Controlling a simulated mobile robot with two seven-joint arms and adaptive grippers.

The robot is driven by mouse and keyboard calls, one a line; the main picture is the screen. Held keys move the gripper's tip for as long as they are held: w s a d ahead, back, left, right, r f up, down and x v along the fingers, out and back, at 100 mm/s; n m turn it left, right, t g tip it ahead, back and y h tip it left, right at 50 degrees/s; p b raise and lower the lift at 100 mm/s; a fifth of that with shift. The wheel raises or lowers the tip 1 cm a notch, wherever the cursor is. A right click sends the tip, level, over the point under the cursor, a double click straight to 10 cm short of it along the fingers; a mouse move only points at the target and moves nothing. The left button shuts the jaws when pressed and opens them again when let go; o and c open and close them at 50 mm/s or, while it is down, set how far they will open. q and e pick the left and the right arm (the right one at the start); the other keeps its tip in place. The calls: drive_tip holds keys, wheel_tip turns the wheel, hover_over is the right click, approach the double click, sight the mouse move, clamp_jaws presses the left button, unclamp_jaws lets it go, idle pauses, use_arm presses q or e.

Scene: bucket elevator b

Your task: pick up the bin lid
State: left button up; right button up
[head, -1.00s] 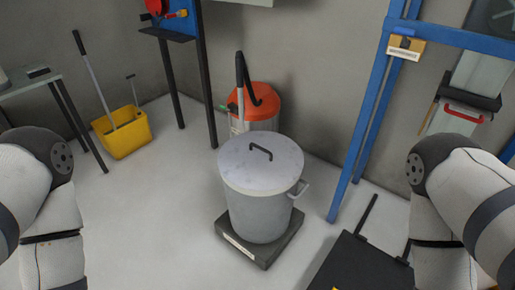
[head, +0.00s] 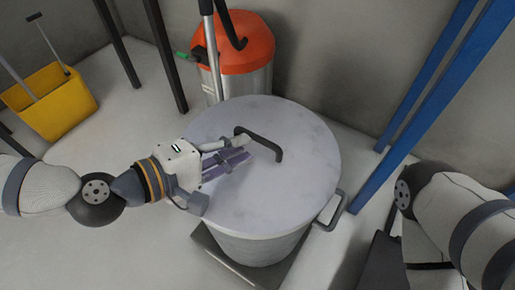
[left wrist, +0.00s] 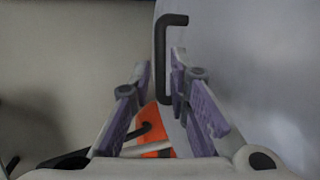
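The bin lid (head: 295,180) is a round, pale grey disc lying flat on the grey bin (head: 262,247). A dark bar handle (head: 265,147) stands up at its middle. My left gripper (head: 240,152) reaches in from the left over the lid, with its fingertips close to the handle. In the left wrist view the lid (left wrist: 260,65) fills the right side. There the handle (left wrist: 171,55) runs into the gap between the open purple-padded fingers (left wrist: 162,65), nearer the right one; contact cannot be told. My right arm shows at the right edge, its gripper out of view.
The bin stands on a dark low platform (head: 228,262) and has a side handle (head: 330,212). An orange-topped vacuum (head: 238,45) stands close behind. A yellow mop bucket (head: 50,102) is at the left, and blue posts (head: 425,95) rise at the right.

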sight(254, 139)
use_arm(q)
drive_tip(key=x, duration=0.3)
drive_tip(key=b+x, duration=0.1)
drive_tip(key=x, duration=0.2)
drive_tip(key=shift+w+a+f, duration=0.2)
drive_tip(key=shift+w+a, duration=0.05)
drive_tip(key=shift+r, duration=0.1)
clamp_jaws()
use_arm(e)
drive_tip(key=shift+s+a+f, duration=0.1)
drive_tip(key=shift+f, duration=0.5)
